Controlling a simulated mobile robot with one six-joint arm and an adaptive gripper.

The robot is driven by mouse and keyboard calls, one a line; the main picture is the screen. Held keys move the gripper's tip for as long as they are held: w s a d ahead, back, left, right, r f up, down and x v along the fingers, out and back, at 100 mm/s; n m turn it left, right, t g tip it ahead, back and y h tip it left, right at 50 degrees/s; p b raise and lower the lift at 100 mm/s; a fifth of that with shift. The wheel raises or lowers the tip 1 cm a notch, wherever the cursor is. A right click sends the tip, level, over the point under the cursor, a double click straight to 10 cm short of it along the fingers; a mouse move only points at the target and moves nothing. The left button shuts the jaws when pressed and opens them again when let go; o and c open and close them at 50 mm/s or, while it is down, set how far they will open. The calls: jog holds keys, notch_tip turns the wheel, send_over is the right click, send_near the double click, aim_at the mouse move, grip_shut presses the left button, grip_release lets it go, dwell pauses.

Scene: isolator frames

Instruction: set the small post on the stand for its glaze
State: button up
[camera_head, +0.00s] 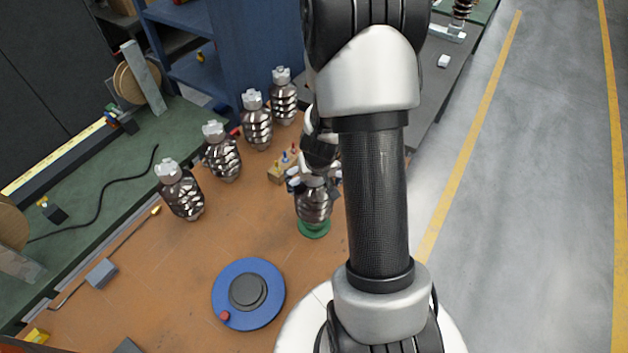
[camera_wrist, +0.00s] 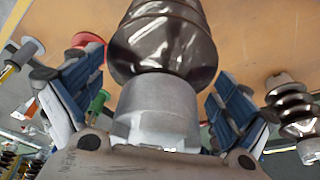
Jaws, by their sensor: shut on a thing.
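A dark brown, glossy ribbed post (camera_head: 314,207) is upright in my gripper (camera_head: 314,182). The wrist view shows its ribs (camera_wrist: 165,45) and grey metal cap (camera_wrist: 158,108) between the two blue-padded fingers. My gripper is shut on the post from above, around the cap end. A round green stand (camera_head: 314,230) is directly below the post in the head view. The post's lower end hides the middle of the stand, and I cannot tell whether they touch. My forearm covers the area just to the right.
Several similar posts with grey caps (camera_head: 222,152) stand in a row at the back left. A wooden block of small tools (camera_head: 281,170) is close behind my gripper. A blue disc with a dark centre (camera_head: 228,311) lies in front. The brown bench (camera_head: 165,270) has free room at left.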

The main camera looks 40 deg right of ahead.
jog(key=o, duration=1.7)
jog(key=shift+s, duration=0.1)
jog(key=s+a+r+n+p, duration=0.1)
jog(key=a+r+p, duration=0.25)
jog(key=r, duration=0.55)
jog(key=s+a+r+n+t+y+p, duration=0.1)
jog(key=s+a+r+p, duration=0.1)
jog(key=a+r, duration=0.5)
jog(key=s+a+r+n+p, duration=0.1)
jog(key=a+r+p, duration=0.2)
jog(key=r, duration=0.8)
jog(key=s+a+r+n, duration=0.1)
jog(key=s+a+r, duration=0.2)
jog(key=s, duration=0.3)
jog(key=s+a+r+n, duration=0.1)
jog(key=s+a+r, duration=0.2)
jog(key=s+r, duration=0.3)
jog(key=shift+s+a+r+t, duration=0.25)
jog(key=shift+s+t, duration=0.05)
jog(key=shift+s, duration=0.45)
